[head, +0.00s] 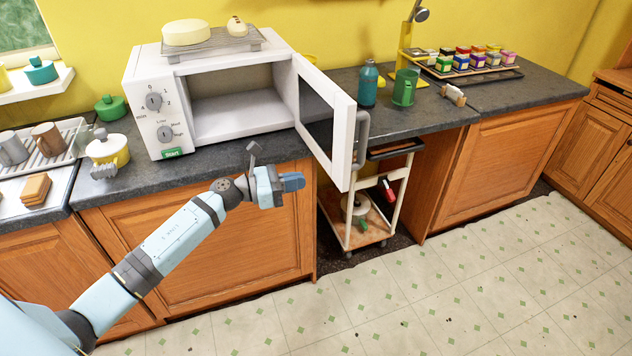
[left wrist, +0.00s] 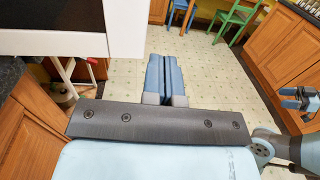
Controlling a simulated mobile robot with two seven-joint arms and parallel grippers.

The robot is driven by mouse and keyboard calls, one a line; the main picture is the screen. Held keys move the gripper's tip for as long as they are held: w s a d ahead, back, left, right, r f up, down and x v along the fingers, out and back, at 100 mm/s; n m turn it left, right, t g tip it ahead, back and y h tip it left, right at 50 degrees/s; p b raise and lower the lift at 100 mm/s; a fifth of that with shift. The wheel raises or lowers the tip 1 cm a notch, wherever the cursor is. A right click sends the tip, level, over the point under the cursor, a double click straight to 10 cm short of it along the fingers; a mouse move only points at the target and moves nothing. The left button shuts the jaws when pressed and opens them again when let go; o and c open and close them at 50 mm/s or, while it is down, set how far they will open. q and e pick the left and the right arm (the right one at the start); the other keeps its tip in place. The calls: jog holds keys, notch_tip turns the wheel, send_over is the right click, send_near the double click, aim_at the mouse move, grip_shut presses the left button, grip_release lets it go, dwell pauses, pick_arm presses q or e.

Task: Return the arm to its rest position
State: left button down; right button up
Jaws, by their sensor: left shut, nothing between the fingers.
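My left arm reaches in from the lower left of the head view. Its gripper (head: 293,182) is in front of the counter edge, below and left of the open microwave door (head: 326,115). In the left wrist view the two blue fingers (left wrist: 165,76) lie side by side, shut with nothing between them, above the floor. Part of my right arm with its gripper (left wrist: 292,98) shows at the right edge of the left wrist view, too small to tell its opening.
The white microwave (head: 222,92) stands open and its cavity looks empty. A trolley (head: 370,208) stands under the counter, right of my left gripper. A yellow pot (head: 108,152) is left of the microwave. The tiled floor (head: 450,290) is clear; chairs (left wrist: 235,20) stand far off.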

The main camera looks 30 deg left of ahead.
pick_arm(q)
jog(key=shift+b+v, duration=0.3)
jog(key=shift+v, duration=1.7)
jog(key=shift+s+d, duration=0.15)
